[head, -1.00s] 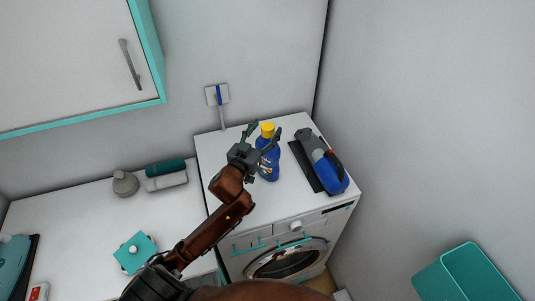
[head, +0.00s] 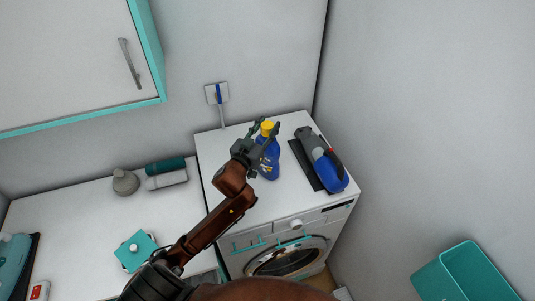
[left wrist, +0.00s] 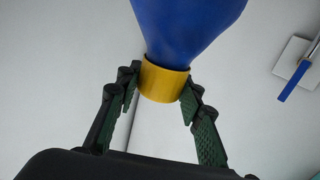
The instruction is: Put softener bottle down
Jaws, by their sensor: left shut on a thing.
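The softener bottle (head: 268,163) is blue with a yellow cap and stands upright on the white washing machine (head: 290,205), or very close above it; I cannot tell if its base touches. My left gripper (head: 266,128) is around the bottle's yellow cap and shut on it. In the left wrist view the yellow cap (left wrist: 165,82) sits between the two green-padded fingers (left wrist: 163,100), with the blue body beyond it. My right gripper is not in view.
A teal bin (head: 465,275) is at lower right.

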